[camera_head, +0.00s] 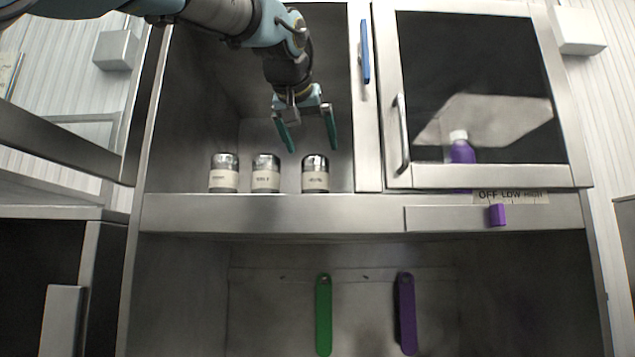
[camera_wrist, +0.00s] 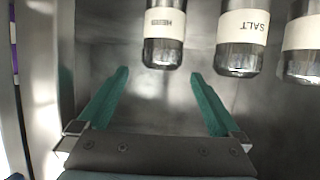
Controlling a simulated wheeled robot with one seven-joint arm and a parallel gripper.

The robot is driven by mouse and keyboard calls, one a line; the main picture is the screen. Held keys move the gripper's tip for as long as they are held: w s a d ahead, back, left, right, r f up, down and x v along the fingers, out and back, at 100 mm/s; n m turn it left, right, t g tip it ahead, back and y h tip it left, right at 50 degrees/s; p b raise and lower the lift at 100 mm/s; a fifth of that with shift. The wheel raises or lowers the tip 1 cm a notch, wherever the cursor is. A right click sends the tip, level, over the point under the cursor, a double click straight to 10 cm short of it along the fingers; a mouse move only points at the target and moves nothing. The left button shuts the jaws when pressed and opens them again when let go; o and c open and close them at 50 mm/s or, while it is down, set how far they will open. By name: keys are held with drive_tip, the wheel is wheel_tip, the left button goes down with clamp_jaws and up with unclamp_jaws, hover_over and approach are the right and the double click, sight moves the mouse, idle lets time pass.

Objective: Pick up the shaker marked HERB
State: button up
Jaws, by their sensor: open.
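The shaker marked HERB (camera_wrist: 164,24) hangs down from the top edge of the wrist view, its label upside down and its metal cap toward me. In the head view it is the rightmost of the three shakers (camera_head: 315,178), upright on the cabinet shelf. My gripper (camera_head: 312,148) is open and empty, with green fingers pointing down close above and behind this shaker. In the wrist view the gripper's fingertips (camera_wrist: 160,73) are spread either side of the cap's line, with the cap just beyond them. I see no contact.
The SALT shaker (camera_wrist: 243,28) is the middle one (camera_head: 265,174). A third shaker (camera_head: 223,174) stands at the left; its label is unreadable. A cabinet wall is right of the shakers, beside a closed glass door (camera_head: 480,90) with a purple bottle (camera_head: 461,150) behind it.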

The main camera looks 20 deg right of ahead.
sight(318, 167)
drive_tip(key=p+x, duration=0.3)
drive_tip(key=x, duration=0.6)
drive_tip(key=shift+w, duration=0.25)
drive_tip(key=c, duration=1.3)
drive_tip(key=shift+c, duration=0.4)
drive_tip(key=shift+r, duration=0.1)
